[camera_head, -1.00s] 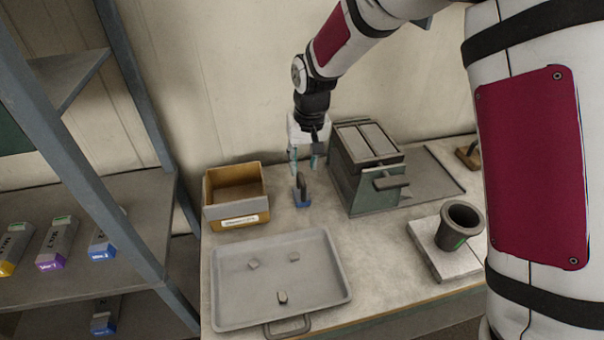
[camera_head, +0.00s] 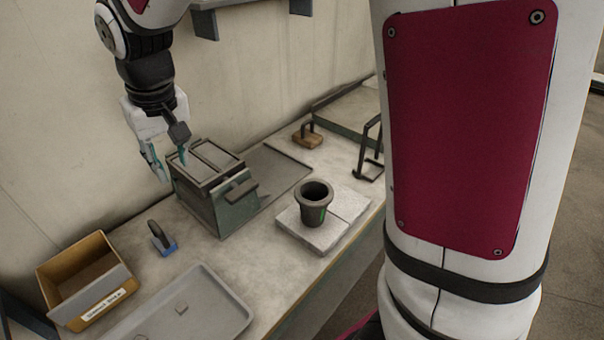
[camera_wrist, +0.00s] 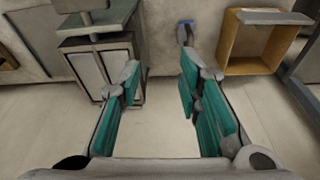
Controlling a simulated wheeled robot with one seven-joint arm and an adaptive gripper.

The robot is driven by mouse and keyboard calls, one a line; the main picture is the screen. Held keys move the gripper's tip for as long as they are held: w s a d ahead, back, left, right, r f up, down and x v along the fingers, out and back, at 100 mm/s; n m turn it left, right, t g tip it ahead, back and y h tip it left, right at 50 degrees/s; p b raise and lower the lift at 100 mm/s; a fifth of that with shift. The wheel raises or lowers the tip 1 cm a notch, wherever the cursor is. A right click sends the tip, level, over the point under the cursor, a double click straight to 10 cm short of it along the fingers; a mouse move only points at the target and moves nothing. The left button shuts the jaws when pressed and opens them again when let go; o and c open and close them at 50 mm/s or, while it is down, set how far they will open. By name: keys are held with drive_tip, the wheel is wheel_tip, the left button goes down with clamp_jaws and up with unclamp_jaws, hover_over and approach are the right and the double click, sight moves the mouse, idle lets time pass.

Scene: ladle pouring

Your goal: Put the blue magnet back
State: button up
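The blue magnet (camera_head: 161,238), a dark handle on a blue base, stands on the grey bench between the cardboard box and the dark metal box. My gripper (camera_head: 172,166) is open and empty. It is raised above the bench, and in the head view it appears up and beside the metal box, apart from the magnet. In the wrist view the two teal-padded fingers (camera_wrist: 159,68) are spread with nothing between them.
The cardboard box (camera_head: 118,279) with a label stands left of the magnet. A metal tray (camera_head: 215,312) with small pieces lies in front. The metal box (camera_head: 233,206) stands right of the magnet. A dark crucible (camera_head: 316,208) stands on pale slabs. A wooden-based handled tool (camera_head: 307,138) lies farther back.

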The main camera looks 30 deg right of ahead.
drive_tip(key=s+d+r+t, duration=0.1)
drive_tip(key=s+d+r, duration=0.1)
drive_tip(key=s+d, duration=0.2)
drive_tip(key=s+d+r+m, duration=0.1)
drive_tip(key=s+d, duration=0.4)
drive_tip(key=s, duration=0.6)
drive_tip(key=s+d+r+m+t, duration=0.1)
drive_tip(key=s+d+r, duration=0.2)
drive_tip(key=s, duration=0.5)
drive_tip(key=shift+s+d+r+t+h, duration=0.25)
drive_tip(key=shift+d+t+h, duration=0.05)
drive_tip(key=shift+d, duration=0.4)
